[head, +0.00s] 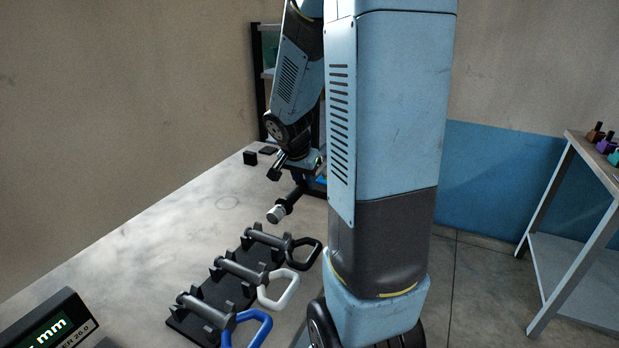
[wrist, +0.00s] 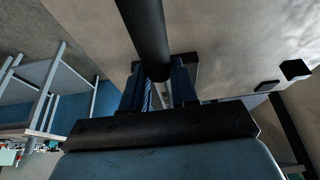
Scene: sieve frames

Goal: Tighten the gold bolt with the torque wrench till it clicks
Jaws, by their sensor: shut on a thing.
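My gripper (head: 298,178) is above the far part of the grey bench in the head view, partly hidden by my own arm. It is shut on a dark bar-shaped tool, which looks like the torque wrench (head: 289,201), with a pale metal socket-like end pointing down and left. In the wrist view the dark shaft (wrist: 148,35) runs up from between the jaws (wrist: 158,88). The tool's other end is hidden. I cannot make out a gold bolt in either view.
A black rack (head: 213,297) on the bench (head: 120,255) holds three grey-barrelled tools with black, white and blue loop handles. A digital display box (head: 45,325) stands at lower left. Small dark blocks (head: 250,158) lie at the far edge. A side table (head: 575,215) with coloured pieces is right.

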